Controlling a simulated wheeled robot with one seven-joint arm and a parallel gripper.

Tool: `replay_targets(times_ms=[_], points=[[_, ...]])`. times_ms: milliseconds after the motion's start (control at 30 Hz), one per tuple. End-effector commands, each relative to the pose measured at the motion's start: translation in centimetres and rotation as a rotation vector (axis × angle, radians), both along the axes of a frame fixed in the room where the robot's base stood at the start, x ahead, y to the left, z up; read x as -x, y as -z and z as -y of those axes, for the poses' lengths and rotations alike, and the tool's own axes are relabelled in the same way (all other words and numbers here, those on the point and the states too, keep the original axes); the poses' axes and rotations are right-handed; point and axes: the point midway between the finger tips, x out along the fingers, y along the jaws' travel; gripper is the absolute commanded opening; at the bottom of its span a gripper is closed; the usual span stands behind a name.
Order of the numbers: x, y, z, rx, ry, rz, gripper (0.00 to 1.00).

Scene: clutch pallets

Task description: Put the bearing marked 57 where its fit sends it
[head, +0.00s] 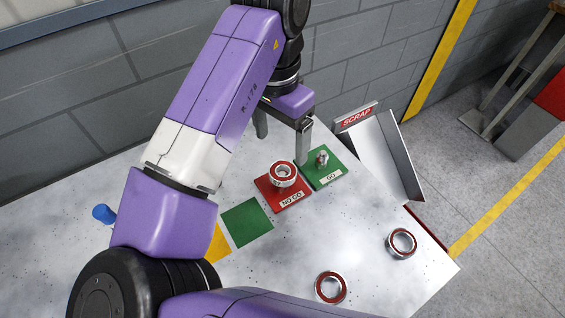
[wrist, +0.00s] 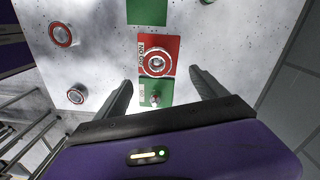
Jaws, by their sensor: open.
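One bearing (head: 283,172) with a red ring sits at the red NO GO block (head: 293,205), around or on top of its post; I cannot tell which. It also shows in the wrist view (wrist: 157,63). The green GO block (head: 327,180) beside it carries a bare metal plug (head: 322,159). Two more red-ringed bearings lie on the table, one at the front (head: 331,288) and one near the right edge (head: 401,243). My gripper (head: 283,144) is open and empty, above and behind the gauge blocks.
A metal chute marked SCRAP (head: 382,158) stands at the table's right edge, past the GO block. A green square (head: 246,222) and a partly hidden yellow square (head: 217,243) lie left of the NO GO block. A blue object (head: 103,214) is at the left.

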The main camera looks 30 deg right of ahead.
Motion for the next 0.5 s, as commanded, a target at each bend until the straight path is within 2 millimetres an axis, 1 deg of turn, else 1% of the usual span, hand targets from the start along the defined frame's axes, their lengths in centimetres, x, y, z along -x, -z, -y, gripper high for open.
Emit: replay_targets(times_ms=[100, 167, 500], points=[[-0.1, 0.2, -0.4, -0.012, 0.071, 0.004, 0.81], [-0.1, 0.5, -0.4, -0.011, 0.086, 0.004, 0.81], [0.4, 3.8, -0.2, -0.012, 0.087, 0.004, 0.81]])
